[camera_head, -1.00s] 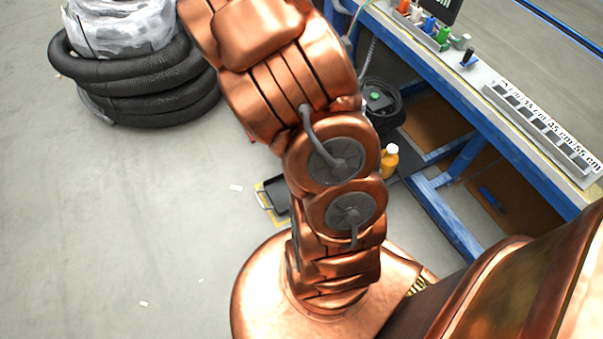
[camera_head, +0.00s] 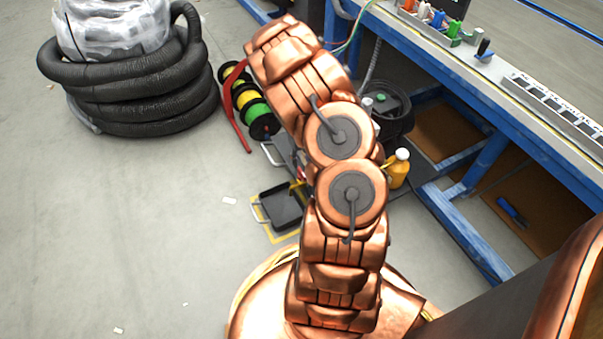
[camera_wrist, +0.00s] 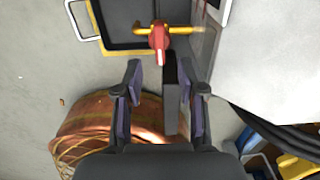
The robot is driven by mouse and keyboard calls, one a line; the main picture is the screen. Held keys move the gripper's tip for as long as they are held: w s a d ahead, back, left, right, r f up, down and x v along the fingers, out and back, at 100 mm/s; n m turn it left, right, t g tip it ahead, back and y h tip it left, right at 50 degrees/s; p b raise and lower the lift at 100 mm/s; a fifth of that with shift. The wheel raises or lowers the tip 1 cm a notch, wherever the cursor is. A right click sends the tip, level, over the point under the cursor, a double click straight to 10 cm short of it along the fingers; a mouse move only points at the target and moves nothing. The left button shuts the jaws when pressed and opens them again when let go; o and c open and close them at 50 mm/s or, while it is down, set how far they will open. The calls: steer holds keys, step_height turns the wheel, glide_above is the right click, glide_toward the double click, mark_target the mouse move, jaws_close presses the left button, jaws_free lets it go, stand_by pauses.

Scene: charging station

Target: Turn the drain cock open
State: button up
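The drain cock shows in the wrist view as a red handle (camera_wrist: 159,42) on a yellow pipe (camera_wrist: 182,28). The handle points toward my gripper in the picture. My gripper (camera_wrist: 168,78) is open, its two dark fingers apart, with the red handle just beyond the fingertips and a little left of centre. Nothing is visibly held. A dark upright bar (camera_wrist: 171,100) shows between the fingers; I cannot tell what it belongs to. A black drip tray (camera_wrist: 125,22) lies below the cock. In the head view my arm hides the gripper and most of the cock.
The tray (camera_head: 284,208) lies on the floor beside my arm. A yellow bottle (camera_head: 398,170), a blue-framed bench (camera_head: 470,165) and cable reels (camera_head: 257,118) stand near. A black hose coil (camera_head: 130,95) is at the back left. A grey surface (camera_wrist: 280,70) borders the gripper's right.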

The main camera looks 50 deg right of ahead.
mark_target(302, 172)
step_height(302, 172, down, 7)
steer(key=shift+r+b, duration=0.1)
steer(key=shift+b, duration=1.15)
steer(key=shift+c, duration=0.4)
jaws_close()
